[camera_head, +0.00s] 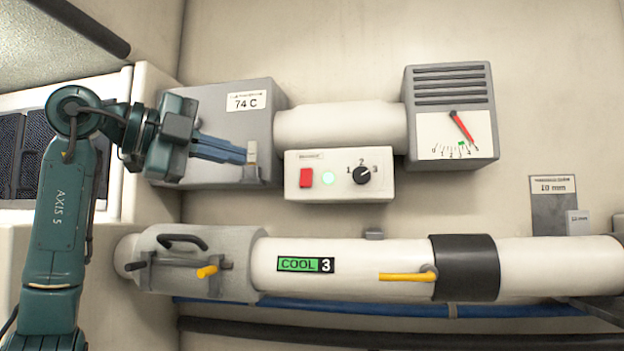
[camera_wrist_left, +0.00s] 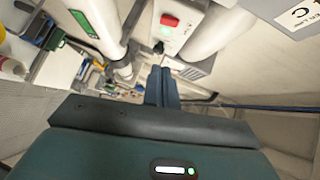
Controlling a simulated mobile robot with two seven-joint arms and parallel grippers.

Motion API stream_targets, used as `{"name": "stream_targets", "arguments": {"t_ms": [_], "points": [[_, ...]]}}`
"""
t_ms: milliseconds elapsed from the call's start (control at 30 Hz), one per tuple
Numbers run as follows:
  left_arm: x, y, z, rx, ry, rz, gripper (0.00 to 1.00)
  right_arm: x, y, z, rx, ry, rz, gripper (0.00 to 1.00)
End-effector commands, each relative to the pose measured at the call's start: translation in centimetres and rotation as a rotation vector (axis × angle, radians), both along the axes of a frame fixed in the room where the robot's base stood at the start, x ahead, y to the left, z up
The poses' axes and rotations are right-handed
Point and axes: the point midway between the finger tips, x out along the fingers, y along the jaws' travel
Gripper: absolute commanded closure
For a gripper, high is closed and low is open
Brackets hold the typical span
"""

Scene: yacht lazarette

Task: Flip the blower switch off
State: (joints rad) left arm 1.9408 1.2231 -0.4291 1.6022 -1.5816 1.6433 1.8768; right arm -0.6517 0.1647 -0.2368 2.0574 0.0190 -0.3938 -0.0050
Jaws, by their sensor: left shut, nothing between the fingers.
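The white control box (camera_head: 340,192) is on the wall in the middle of the head view. It carries a red rocker switch (camera_head: 306,178) at its left, under a small label too blurred to read surely. A round lamp (camera_head: 328,178) beside the switch glows green. My left gripper (camera_head: 246,156) is shut and empty, up and left of the switch and apart from it, in front of the grey housing (camera_head: 215,105). In the left wrist view the red switch (camera_wrist_left: 169,20) shows beyond the closed fingers (camera_wrist_left: 162,80). My right gripper is not in view.
A black dial knob (camera_head: 362,175) marked 1 to 3 is right of the lamp. A gauge box (camera_head: 450,85) stands upper right. A white pipe (camera_head: 360,250) with yellow handles runs below. A small beige piece (camera_head: 251,157) sits by my fingertips. Bare wall lies right of the control box.

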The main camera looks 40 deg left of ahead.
Motion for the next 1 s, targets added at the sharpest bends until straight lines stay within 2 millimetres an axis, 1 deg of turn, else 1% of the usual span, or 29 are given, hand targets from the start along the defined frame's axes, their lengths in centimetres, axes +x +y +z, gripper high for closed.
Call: {"name": "stream_targets", "arguments": {"t_ms": [333, 467, 567, 667, 900, 967, 1000], "points": [[-0.1, 0.1, 0.0, -0.002, 0.000, 0.002, 1.00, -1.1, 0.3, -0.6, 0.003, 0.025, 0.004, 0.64], [0.6, -0.2, -0.1, -0.001, 0.000, 0.001, 1.00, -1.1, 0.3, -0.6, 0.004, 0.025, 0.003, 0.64], [1.8, -0.5, -0.3, 0.000, 0.001, 0.001, 1.00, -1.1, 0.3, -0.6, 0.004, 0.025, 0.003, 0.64], [3.6, -1.1, -0.6, 0.000, 0.003, 0.000, 1.00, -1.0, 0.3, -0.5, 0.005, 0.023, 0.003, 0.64], [8.6, -2.6, -1.2, 0.000, 0.003, 0.000, 1.00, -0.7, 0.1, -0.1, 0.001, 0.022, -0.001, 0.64], [9.7, -3.0, -1.5, 0.000, 0.003, -0.001, 1.00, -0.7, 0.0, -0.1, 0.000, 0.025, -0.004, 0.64], [10.2, -2.5, -1.5, -0.004, 0.003, 0.003, 1.00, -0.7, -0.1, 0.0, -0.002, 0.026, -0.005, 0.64]]}}
